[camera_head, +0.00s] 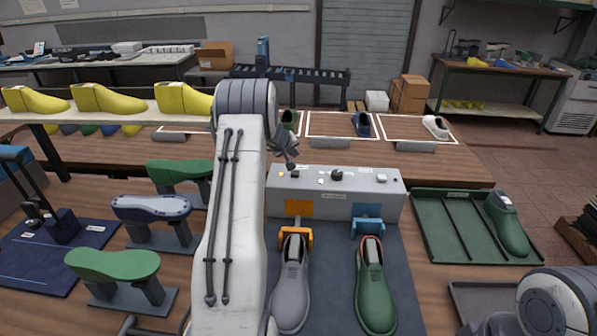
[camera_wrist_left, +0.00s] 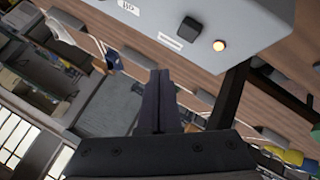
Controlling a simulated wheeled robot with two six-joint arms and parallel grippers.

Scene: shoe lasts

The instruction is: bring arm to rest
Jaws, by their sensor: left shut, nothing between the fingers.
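My left arm comes up through the middle of the head view and hides part of the table. Its gripper (camera_head: 287,152) is at the far side of the arm, just left of and behind the grey control box (camera_head: 335,193). In the left wrist view the two dark fingers (camera_wrist_left: 159,82) lie together with nothing between them. The control box (camera_wrist_left: 215,25) also shows there, tilted, beyond the fingertips and apart from them. Part of my right arm shows at the lower right of the head view, but its gripper is not visible.
A grey shoe last (camera_head: 291,290) and a green one (camera_head: 375,290) lie before the control box. A green tray (camera_head: 430,215) at right holds another green last (camera_head: 507,225). Sole-shaped stands (camera_head: 115,265) are at left. Yellow lasts (camera_head: 105,98) line a raised shelf.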

